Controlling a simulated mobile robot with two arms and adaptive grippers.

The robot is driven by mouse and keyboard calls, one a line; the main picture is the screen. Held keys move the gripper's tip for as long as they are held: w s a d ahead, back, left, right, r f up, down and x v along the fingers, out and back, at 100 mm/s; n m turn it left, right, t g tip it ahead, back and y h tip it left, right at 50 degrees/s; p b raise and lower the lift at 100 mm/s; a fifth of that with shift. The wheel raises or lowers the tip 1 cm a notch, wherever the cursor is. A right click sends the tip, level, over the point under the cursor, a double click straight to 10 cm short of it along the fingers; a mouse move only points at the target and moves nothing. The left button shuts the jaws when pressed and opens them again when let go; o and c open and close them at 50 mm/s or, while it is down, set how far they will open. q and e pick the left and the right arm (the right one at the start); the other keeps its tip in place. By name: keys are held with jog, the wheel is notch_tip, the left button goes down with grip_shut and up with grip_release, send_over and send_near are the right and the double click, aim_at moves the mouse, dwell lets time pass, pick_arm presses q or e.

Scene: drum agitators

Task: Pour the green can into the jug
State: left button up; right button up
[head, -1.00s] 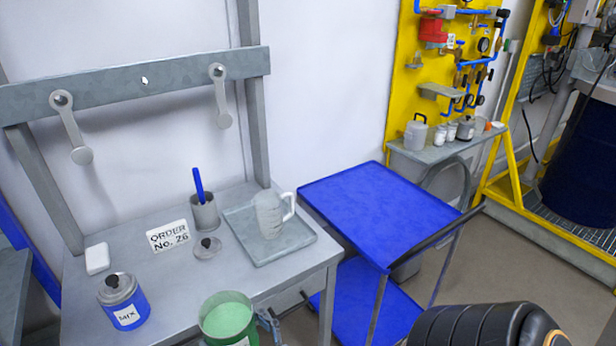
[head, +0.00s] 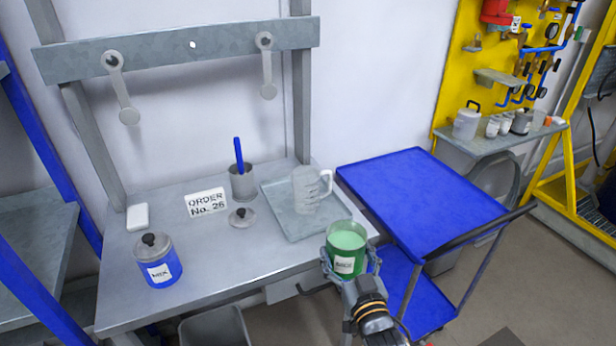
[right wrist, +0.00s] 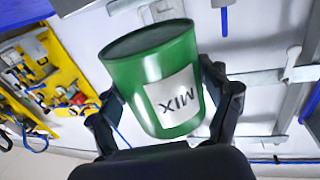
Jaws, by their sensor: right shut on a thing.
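The green can (head: 347,250) is open-topped, with light green contents and a white label. My right gripper (head: 350,262) is shut on it and holds it upright at the table's front right corner. In the right wrist view the green can (right wrist: 155,80) sits between both fingers (right wrist: 165,100), its label reading MIX upside down. The jug (head: 308,188) is whitish with a handle on its right, and stands on a grey tray (head: 285,228) behind the can. The can and jug are apart. My left gripper is not in view.
A blue can (head: 160,266) with a lid stands at the table's left. A loose lid (head: 241,217), a cup (head: 243,184) holding a blue stick, an order sign (head: 206,202) and a white block (head: 137,217) are on the table (head: 220,265). A blue cart (head: 415,195) stands to the right.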

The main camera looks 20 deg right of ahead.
jog(key=w+d+h, duration=0.1)
jog(key=w+d, duration=0.1)
jog(key=w, duration=0.1)
jog(key=w+d+m+b, duration=0.1)
jog(key=w+d, duration=0.1)
jog(key=w, duration=0.2)
jog(key=w+d+h, duration=0.1)
jog(key=w+d, duration=0.1)
jog(key=w, duration=0.2)
jog(key=shift+d+r+m+h+b, duration=0.2)
jog(key=shift+m+h+b, duration=0.1)
jog(key=w+d+r+h+b, duration=0.1)
jog(key=w+d+r, duration=0.1)
jog(key=w, duration=0.3)
jog(key=w+d+r+m+g+h, duration=0.1)
jog(key=w+d+r, duration=0.1)
jog(key=w+d, duration=0.2)
jog(key=shift+w+d+r+b, duration=0.25)
jog(key=shift+w+r+b, duration=0.15)
jog(key=shift+w, duration=0.75)
jog(key=shift+r, duration=0.1)
jog(key=shift+w+a+r+n+t+h+p, duration=0.15)
jog(key=shift+a+r+n+p, duration=0.4)
jog(key=shift+r+n, duration=0.4)
jog(key=shift+w+a+r+n+t+h+p, duration=0.15)
jog(key=shift+a+r+n+p, duration=0.15)
jog(key=shift+a+r+n, duration=0.65)
jog(key=shift+d+f, duration=0.1)
jog(key=shift+d, duration=0.2)
